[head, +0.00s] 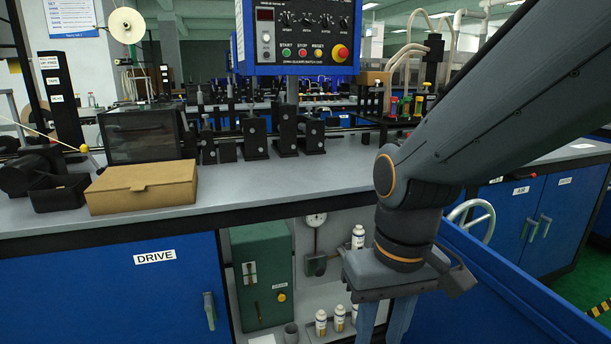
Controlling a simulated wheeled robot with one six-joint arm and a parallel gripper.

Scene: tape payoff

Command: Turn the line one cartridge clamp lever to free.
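I cannot tell for sure which part is the line one cartridge clamp lever; no label naming it is readable. A thin rod with a yellow ball end (84,148) stands at the far left of the bench, by a dark round mechanism (30,172). A green box (264,270) in the open bay under the bench carries a small handle (258,309) and a yellow knob (282,297). My gripper (384,330) points down at the bottom, right of the bay and well apart from both. Its two fingers are apart with nothing seen between them; the tips are cut off by the frame.
A cardboard box (143,187) and a black bin (60,193) sit on the bench's left. Black line blocks (255,138) stand behind, under a blue control panel (300,35). White bottles (321,322) stand in the bay. A blue bin wall (510,285) lies to the right.

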